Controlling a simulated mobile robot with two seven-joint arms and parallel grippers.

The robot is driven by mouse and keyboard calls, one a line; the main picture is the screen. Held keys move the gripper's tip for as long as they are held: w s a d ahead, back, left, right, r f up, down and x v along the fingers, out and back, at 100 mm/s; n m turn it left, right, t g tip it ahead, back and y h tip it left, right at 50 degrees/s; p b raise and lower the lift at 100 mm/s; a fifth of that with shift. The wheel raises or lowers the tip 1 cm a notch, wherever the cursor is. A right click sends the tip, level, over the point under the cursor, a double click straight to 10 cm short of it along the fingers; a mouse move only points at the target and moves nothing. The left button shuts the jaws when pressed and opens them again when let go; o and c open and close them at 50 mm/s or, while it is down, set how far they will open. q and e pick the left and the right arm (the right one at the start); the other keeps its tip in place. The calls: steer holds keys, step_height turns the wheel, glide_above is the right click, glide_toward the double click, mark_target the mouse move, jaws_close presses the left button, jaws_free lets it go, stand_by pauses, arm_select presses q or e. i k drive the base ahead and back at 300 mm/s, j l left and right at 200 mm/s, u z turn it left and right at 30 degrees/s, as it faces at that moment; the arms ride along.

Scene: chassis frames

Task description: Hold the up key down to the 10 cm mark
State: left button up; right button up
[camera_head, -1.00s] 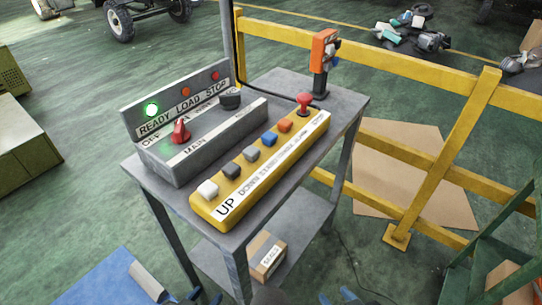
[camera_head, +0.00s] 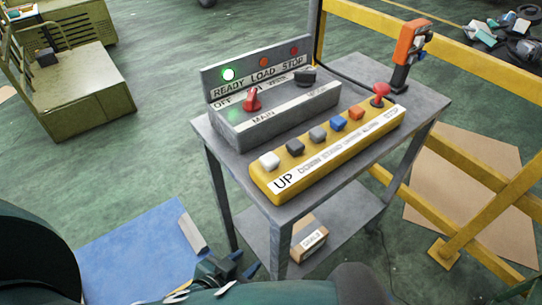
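The yellow push-button pendant (camera_head: 335,150) lies on the grey cart's top. Its white key (camera_head: 269,160) is at the near left end, above the printed word UP (camera_head: 283,183). My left gripper (camera_head: 244,263) is low beside the cart's near left leg, below the top and apart from the pendant. Its two blue fingertips are spread, with nothing seen between them. My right gripper cannot be made out. No 10 cm mark is readable.
A grey control box (camera_head: 272,122) with a lit green READY lamp and red MAIN switch stands behind the pendant. An orange device (camera_head: 411,45) stands at the far right corner. Yellow railing (camera_head: 465,115) runs behind. A blue mat (camera_head: 140,245) lies at lower left.

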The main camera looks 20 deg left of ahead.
mark_target(269, 161)
steer(key=k+l+u, duration=0.1)
steer(key=k+l, duration=0.2)
steer(key=k+l+u, duration=0.15)
steer(key=k+l, duration=0.15)
steer(key=k, duration=0.15)
steer(key=u, duration=3.05)
steer(key=z, duration=3)
